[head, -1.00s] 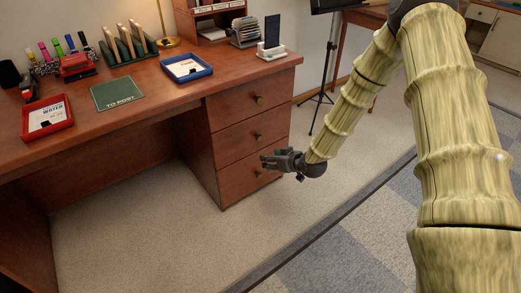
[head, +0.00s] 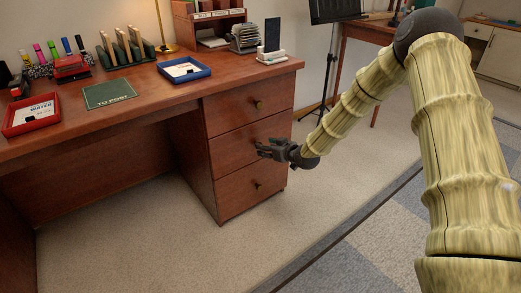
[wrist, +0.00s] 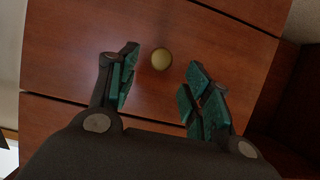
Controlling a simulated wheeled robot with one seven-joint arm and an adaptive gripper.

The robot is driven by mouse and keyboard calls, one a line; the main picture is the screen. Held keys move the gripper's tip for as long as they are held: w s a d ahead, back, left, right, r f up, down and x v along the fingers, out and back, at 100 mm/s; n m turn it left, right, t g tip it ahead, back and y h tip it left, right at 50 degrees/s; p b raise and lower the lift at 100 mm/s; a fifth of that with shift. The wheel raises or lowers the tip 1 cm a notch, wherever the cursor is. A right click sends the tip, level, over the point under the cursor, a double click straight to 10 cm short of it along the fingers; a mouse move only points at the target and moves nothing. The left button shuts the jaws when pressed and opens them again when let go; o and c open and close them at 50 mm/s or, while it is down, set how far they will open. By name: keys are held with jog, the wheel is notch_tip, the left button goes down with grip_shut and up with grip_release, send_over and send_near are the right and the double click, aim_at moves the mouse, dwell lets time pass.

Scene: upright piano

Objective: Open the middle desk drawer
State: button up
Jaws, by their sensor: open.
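The middle desk drawer (head: 228,150) is shut, flush in the reddish-brown wooden desk's drawer stack. My gripper (head: 262,149) is in front of it and hides its knob in the head view. In the wrist view, a round brass knob (wrist: 161,60) sits on a drawer front (wrist: 70,60) between two seams, probably the middle drawer. My gripper (wrist: 160,75) is open, with one green-padded finger on each side of the knob's line. The knob appears in the gap near the fingertips; I cannot tell whether it lies between the pads.
The top drawer's knob (head: 259,104) and the bottom drawer's knob (head: 258,185) are close above and below. The desktop (head: 150,92) holds trays and stationery. A music stand (head: 328,70) stands at the right. Carpet in front is clear.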

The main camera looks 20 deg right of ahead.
jog(key=shift+b+x, duration=0.7)
jog(key=shift+x, duration=1.75)
grip_shut()
